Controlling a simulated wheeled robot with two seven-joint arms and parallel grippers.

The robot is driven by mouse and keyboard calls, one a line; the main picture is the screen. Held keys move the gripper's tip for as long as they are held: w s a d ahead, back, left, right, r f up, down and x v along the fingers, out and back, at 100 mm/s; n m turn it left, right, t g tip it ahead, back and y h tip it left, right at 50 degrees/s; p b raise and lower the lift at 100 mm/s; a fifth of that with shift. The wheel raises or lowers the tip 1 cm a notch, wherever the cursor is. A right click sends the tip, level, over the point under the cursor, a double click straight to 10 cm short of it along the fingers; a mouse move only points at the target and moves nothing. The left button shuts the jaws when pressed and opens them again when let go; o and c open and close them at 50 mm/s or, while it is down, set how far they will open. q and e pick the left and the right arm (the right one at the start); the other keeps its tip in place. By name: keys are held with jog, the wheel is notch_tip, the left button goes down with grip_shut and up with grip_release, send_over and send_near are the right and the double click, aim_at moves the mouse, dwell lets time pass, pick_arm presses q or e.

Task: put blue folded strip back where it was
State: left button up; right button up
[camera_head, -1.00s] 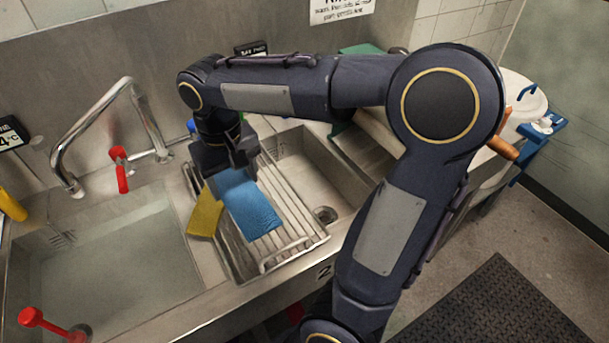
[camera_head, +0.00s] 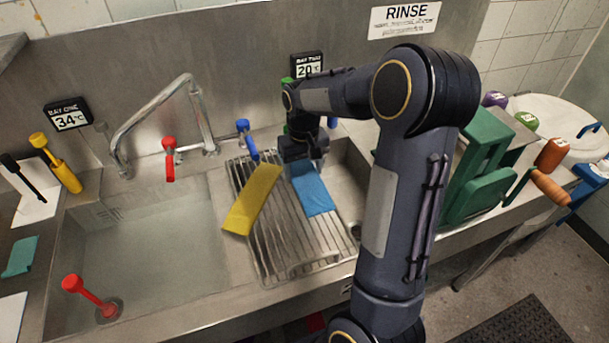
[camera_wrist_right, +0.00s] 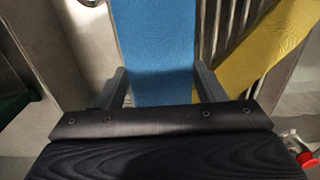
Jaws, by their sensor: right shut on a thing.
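The blue folded strip (camera_head: 312,193) hangs from my right gripper (camera_head: 304,160) over the right part of the wire rack. In the right wrist view the blue strip (camera_wrist_right: 155,50) runs between the two fingers of my right gripper (camera_wrist_right: 160,88), which is shut on it. A yellow strip (camera_head: 252,198) lies slanted across the rack (camera_head: 300,262) to the left of the blue one; it also shows in the right wrist view (camera_wrist_right: 262,55). I cannot tell whether the blue strip's lower end touches the rack. My left gripper is not in view.
The left basin (camera_head: 140,250) holds water, with a red-handled plug (camera_head: 88,292) at its front. A curved tap (camera_head: 160,110) with red (camera_head: 169,160) and blue (camera_head: 247,138) levers stands behind.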

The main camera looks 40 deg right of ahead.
aim_at(304, 171)
jog(key=f, duration=0.3)
jog(key=shift+w+d+f, duration=0.2)
jog(key=shift+d+f, duration=0.05)
jog(key=shift+d, duration=0.05)
jog(key=shift+f, duration=0.15)
jog(key=shift+f, duration=0.35)
jog(key=o, duration=1)
jog(key=shift+r, duration=0.1)
jog(key=shift+o, duration=0.2)
